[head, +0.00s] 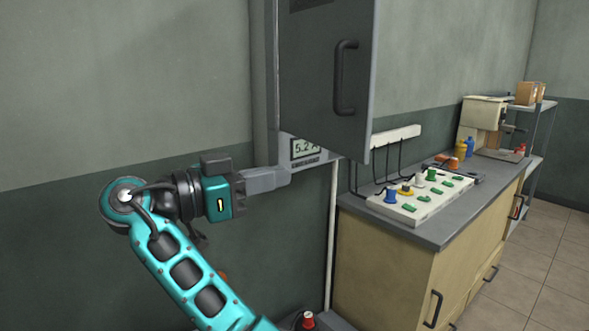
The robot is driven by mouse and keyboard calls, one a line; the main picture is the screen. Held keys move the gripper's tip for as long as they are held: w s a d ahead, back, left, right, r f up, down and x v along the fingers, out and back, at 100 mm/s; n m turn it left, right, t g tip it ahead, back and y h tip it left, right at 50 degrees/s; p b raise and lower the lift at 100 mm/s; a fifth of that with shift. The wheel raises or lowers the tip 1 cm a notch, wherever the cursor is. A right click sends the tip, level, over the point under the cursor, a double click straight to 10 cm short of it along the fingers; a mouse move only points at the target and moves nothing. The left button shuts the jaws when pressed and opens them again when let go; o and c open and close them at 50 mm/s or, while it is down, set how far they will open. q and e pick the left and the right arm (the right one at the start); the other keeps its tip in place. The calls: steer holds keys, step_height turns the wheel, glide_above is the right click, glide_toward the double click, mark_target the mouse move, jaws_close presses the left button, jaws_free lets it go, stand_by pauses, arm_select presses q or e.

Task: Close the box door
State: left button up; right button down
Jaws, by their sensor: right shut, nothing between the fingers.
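The box door (318,85) is a dark grey panel at the upper middle of the head view. It stands swung out from the wall box, with its free right edge nearer to me. A black vertical handle (345,78) sits near that edge. Below the door, part of the box shows a display (305,148) reading about 5.2. My right gripper (318,162) is shut and empty, just under the door's lower edge and by the display. I cannot tell whether it touches either. The inside of the box is hidden. My left gripper is out of view.
To the right stands a wooden cabinet (385,265) with a grey top. On it are a white control board (420,198) with knobs, bottles and a cream machine (482,118). A white power strip (396,135) with hanging cables is on the wall. Open floor (545,275) lies at right.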

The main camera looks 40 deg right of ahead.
mark_target(357, 161)
steer(key=d, duration=0.4)
steer(key=d+p, duration=0.1)
steer(key=d, duration=0.3)
steer(key=s+d, duration=0.1)
steer(key=d, duration=0.3)
steer(key=shift+d+p, duration=0.25)
steer(key=shift+p, duration=0.1)
steer(key=shift+d, duration=0.65)
steer(key=shift+d+f, duration=0.1)
